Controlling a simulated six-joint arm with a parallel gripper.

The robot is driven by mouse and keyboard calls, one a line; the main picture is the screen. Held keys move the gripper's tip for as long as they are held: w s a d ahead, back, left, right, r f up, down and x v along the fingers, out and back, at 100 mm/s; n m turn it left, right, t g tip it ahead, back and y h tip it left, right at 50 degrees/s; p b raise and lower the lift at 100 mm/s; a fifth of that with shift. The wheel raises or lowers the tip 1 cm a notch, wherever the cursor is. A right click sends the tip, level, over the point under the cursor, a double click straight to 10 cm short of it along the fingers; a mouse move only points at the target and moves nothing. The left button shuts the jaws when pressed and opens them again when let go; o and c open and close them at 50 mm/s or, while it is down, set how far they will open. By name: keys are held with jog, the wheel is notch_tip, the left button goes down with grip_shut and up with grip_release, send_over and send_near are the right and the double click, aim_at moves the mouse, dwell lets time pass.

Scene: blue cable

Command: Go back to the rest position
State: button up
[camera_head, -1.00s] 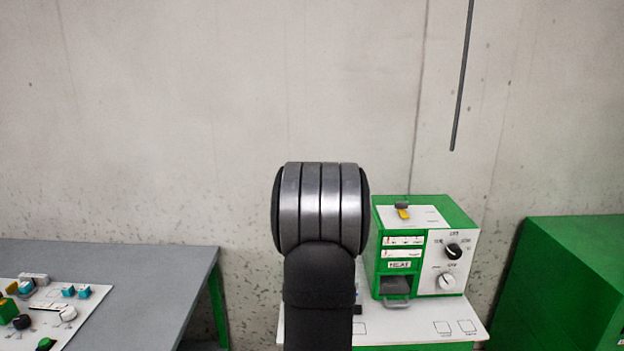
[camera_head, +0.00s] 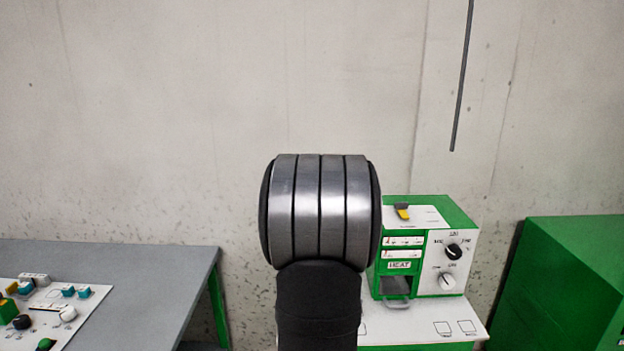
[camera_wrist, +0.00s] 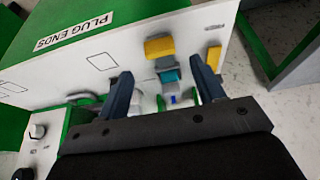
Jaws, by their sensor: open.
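My gripper (camera_wrist: 163,95) shows in the wrist view with its two dark blue fingers spread apart, open. Between and just past the fingers, on or over a white panel (camera_wrist: 190,25), are a yellow block (camera_wrist: 159,47) and a teal piece (camera_wrist: 170,76). Whether the fingers touch them I cannot tell, but they are not closed on them. A small blue bit (camera_wrist: 173,99) shows below the teal piece. In the head view my arm stands in the middle and the gripper is hidden. No cable can be made out clearly.
A green and white machine (camera_head: 428,247) with knobs stands on a white-topped stand (camera_head: 420,322), partly behind my arm. A grey table (camera_head: 130,258) with a control panel (camera_head: 60,310) is at left. A green cabinet (camera_head: 570,280) is at right. A thin dark rod (camera_head: 462,80) hangs above.

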jog(key=v, duration=1.1)
jog(key=x, duration=1.7)
jog(key=shift+w+f, duration=0.1)
jog(key=shift+w, duration=0.35)
jog(key=w, duration=1.3)
jog(key=shift+w, duration=0.2)
jog(key=v, duration=0.9)
jog(key=shift+w, duration=0.15)
jog(key=x, duration=0.8)
jog(key=shift+f, duration=0.25)
jog(key=shift+s+f, duration=0.2)
jog(key=shift+s, duration=0.05)
jog(key=s, duration=0.8)
jog(key=shift+r, duration=0.1)
